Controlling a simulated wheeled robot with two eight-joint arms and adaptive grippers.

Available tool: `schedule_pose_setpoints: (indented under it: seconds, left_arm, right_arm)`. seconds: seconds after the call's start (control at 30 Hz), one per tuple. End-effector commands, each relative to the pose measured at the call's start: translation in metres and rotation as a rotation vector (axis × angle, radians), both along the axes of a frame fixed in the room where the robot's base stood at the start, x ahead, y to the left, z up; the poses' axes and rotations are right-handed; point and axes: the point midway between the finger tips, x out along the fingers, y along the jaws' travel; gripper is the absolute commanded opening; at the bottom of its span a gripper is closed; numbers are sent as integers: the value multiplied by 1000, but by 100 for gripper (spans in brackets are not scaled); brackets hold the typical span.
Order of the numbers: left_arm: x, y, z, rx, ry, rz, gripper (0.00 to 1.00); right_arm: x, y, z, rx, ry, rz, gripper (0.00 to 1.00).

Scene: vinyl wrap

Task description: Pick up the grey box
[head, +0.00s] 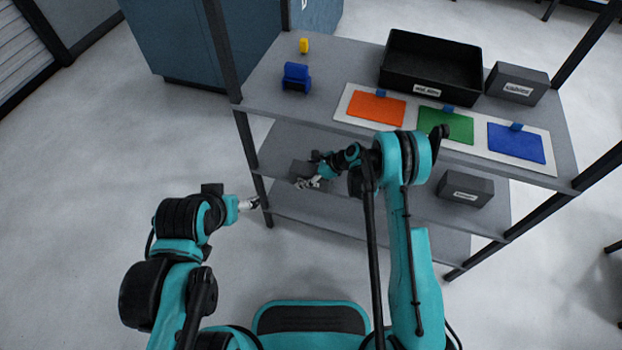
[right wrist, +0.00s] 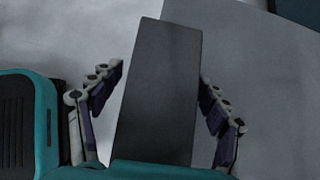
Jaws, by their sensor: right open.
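A dark grey box (head: 301,170) lies on the left part of the shelf below the top one. My right gripper (head: 312,184) is at this box, partly in front of it. In the right wrist view the grey box (right wrist: 158,95) stands between the two spread fingers of my right gripper (right wrist: 160,78), with a narrow gap seen at each side. My left gripper (head: 252,203) is beside the rack's left front post, away from the box; its fingers are too small to read.
The top shelf holds a black bin (head: 432,91), a labelled grey box (head: 517,83), a mat with orange, green and blue sheets (head: 376,107), a blue item (head: 296,77) and a yellow item (head: 304,46). Another labelled grey box (head: 465,190) is lower right. Rack posts stand close by.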

Motion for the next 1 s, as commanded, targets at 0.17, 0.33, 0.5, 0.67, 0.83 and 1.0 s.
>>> schedule_pose_setpoints:
  seconds: [0.17,0.33,0.5,0.67,0.83,1.0]
  left_arm:
    - [0,0,-2,0,0,0,76]
    - [0,0,-2,0,0,0,76]
    - [0,0,-2,0,0,0,76]
    - [0,0,-2,0,0,0,76]
    - [0,0,0,0,0,0,76]
    - [0,0,9,0,0,0,76]
  right_arm:
    - [1,5,-4,0,0,0,76]
    - [1,4,-4,0,0,0,55]
    - [1,4,-4,0,0,0,11]
    - [1,4,-4,1,0,0,11]
    - [1,4,-1,1,0,0,11]
    - [1,4,13,1,0,0,11]
